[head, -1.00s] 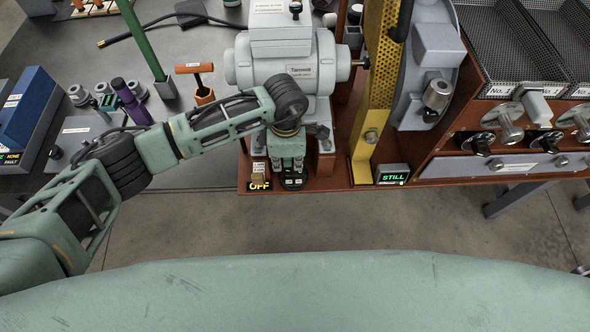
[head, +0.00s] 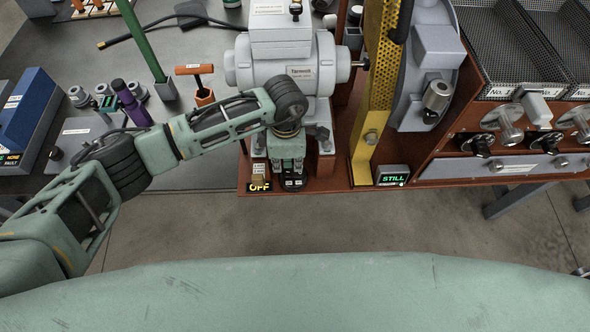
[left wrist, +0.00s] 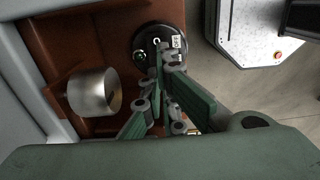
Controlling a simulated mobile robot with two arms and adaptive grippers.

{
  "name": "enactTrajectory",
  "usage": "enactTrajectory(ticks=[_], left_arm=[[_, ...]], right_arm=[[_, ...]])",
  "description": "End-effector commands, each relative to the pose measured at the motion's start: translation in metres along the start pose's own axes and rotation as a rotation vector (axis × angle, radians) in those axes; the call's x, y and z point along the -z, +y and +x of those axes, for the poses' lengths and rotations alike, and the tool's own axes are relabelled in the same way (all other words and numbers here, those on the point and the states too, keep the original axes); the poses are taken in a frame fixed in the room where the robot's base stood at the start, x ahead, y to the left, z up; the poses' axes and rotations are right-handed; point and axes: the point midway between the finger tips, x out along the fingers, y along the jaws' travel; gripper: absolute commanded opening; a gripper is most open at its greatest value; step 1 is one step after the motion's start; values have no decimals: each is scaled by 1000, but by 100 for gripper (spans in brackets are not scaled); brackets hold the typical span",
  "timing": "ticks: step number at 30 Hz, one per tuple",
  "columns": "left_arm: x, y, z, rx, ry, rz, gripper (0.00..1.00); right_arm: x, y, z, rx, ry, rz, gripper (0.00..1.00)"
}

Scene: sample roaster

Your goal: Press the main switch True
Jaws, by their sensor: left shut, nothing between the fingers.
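A black rounded switch unit (head: 293,184) with small white markings sits at the front edge of the brown machine base, and I take it for the main switch. In the left wrist view it is a black disc (left wrist: 146,36) with a ring mark, a pale label and a small green light. A display reading OFF (head: 259,187) is just left of it. My left gripper (head: 290,171) is shut and empty, pointing down over the unit. Its fingertips (left wrist: 163,62) overlap the disc's lower part; I cannot tell whether they touch. My right gripper is not in view.
The grey motor (head: 285,68) stands right behind the gripper. A yellow perforated guard (head: 377,80) and a STILL display (head: 392,176) are to the right. A metal cylinder (left wrist: 92,92) is close to the fingers in the wrist view. Open floor lies in front of the base.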

Motion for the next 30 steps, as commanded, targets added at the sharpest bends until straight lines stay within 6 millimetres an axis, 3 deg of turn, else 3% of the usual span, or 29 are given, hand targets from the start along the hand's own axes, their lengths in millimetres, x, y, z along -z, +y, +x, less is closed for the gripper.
enactTrajectory(ticks=[30], left_arm=[[0, 0, 13, 0, 0, 0, 0]], right_arm=[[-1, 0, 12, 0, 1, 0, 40]])
